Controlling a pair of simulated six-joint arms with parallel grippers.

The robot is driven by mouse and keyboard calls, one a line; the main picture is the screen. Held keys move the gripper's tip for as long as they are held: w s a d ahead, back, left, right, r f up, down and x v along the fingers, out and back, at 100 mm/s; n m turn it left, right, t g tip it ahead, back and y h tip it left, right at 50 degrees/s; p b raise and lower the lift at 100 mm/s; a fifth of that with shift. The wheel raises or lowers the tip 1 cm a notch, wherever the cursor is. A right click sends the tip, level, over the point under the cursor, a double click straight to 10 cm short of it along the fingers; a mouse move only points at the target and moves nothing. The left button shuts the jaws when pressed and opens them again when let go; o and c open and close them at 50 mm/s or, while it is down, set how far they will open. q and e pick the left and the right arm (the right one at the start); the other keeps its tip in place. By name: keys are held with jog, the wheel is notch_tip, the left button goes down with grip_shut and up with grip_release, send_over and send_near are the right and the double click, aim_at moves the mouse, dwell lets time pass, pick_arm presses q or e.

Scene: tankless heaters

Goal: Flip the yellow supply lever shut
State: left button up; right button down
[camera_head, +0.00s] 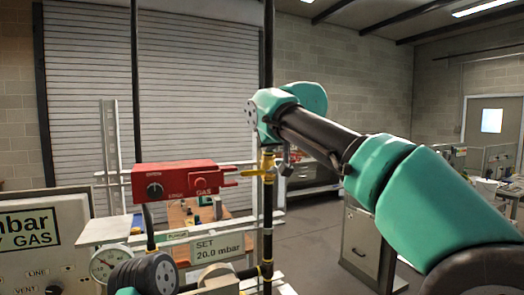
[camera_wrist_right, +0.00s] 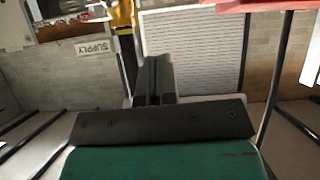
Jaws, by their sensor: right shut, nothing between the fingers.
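The yellow supply lever (camera_head: 256,173) sticks out to the left, roughly level, from a brass-yellow valve (camera_head: 267,160) on a vertical black pipe in the head view. In the right wrist view, the yellow valve part (camera_wrist_right: 123,14) shows at the top left, cut off by the frame edge. My right gripper (camera_wrist_right: 153,78) is shut and empty, with its fingers together below and right of the yellow part, apart from it in that picture. In the head view, my right wrist is just above and right of the valve; its fingers are hard to make out. My left gripper is out of view.
A red gas box (camera_head: 185,181) with a black knob is left of the lever. A SUPPLY tag (camera_wrist_right: 93,48) shows in the wrist view. A round gauge (camera_head: 108,262) and a "SET 20.0 mbar" sign (camera_head: 217,247) are below.

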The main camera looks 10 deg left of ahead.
jog(key=v, duration=0.2)
jog(key=shift+s+d+r, duration=0.15)
jog(key=shift+s+d, duration=0.1)
